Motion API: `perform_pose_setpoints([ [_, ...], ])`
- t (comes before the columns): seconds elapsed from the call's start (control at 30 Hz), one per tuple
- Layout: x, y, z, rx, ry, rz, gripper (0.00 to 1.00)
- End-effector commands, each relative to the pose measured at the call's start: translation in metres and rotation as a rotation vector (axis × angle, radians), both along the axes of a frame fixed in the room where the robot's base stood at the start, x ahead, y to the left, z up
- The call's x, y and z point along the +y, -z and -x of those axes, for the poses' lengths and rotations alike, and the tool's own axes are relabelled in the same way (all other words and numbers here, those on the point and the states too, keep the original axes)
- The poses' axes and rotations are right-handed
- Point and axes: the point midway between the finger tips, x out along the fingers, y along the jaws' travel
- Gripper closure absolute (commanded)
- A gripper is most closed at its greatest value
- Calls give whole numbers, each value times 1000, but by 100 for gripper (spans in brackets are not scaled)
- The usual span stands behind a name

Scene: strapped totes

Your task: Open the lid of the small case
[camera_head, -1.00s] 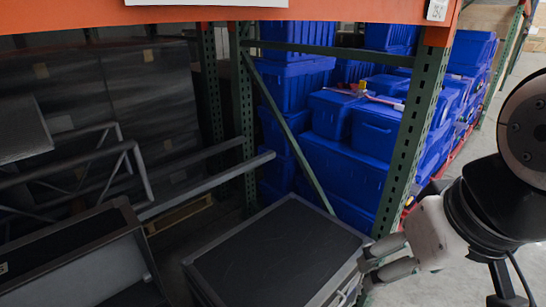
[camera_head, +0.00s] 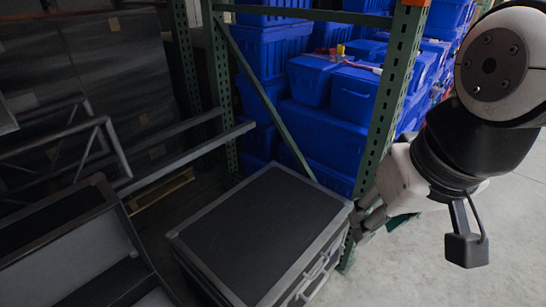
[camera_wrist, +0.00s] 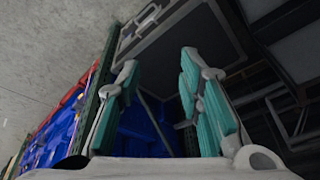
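The small case (camera_head: 262,228) is black with grey metal edges and stands at the lower middle of the head view. Its lid looks shut and its top is flat. A handle and latches (camera_head: 318,278) show on its front right side. My gripper (camera_head: 362,222) is beside the case's right corner; I cannot tell whether it touches. In the wrist view my gripper's two teal-padded fingers (camera_wrist: 160,62) are spread apart with nothing between them. The case (camera_wrist: 172,42) shows beyond the fingertips there, at the top.
A larger open case or bin (camera_head: 75,240) stands at the lower left, close to the small case. A green rack post (camera_head: 392,100) rises right behind my gripper. Blue totes (camera_head: 325,140) are stacked behind. Grey rails (camera_head: 190,155) reach in from the left. Bare floor (camera_head: 440,285) lies at the right.

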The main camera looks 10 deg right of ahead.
Motion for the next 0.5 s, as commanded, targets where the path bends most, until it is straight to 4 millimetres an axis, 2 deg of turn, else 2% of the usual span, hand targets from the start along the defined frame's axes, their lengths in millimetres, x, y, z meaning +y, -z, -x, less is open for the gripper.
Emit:
perform_pose_setpoints([
  [0.03,-2,15,-10,39,60,-29,70],
  [0.17,-6,52,-35,171,291,-142,70],
  [0.5,-28,155,-101,555,996,-448,70],
])
